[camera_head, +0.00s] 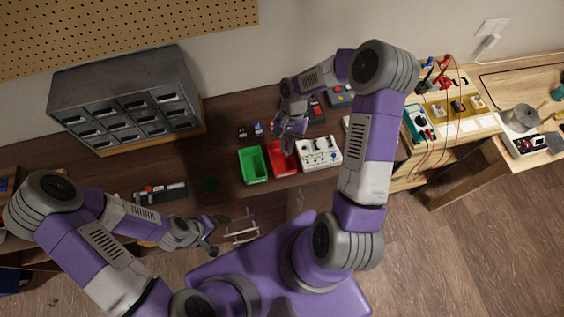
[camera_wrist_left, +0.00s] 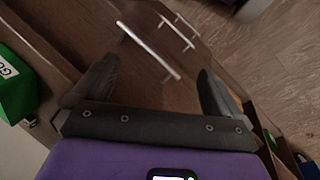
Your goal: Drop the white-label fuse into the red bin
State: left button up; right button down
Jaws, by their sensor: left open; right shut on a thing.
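The red bin (camera_head: 283,161) stands on the brown workbench, right beside the green bin (camera_head: 253,166). My right gripper (camera_head: 286,139) is over the back part of the red bin, pointing down. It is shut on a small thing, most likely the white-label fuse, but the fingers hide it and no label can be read. My left gripper (camera_head: 212,236) is open and empty in front of the bench. Its spread fingers also show in the left wrist view (camera_wrist_left: 145,85), with nothing between them.
A white device with knobs (camera_head: 320,153) stands just right of the red bin. Two small parts (camera_head: 250,130) lie behind the green bin. A grey drawer cabinet (camera_head: 127,98) stands at the back left.

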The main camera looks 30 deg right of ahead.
jog(key=c, duration=1.1)
grip_release()
jog(key=v, duration=0.7)
jog(key=shift+w+d+r, duration=0.1)
jog(key=shift+r, duration=0.15)
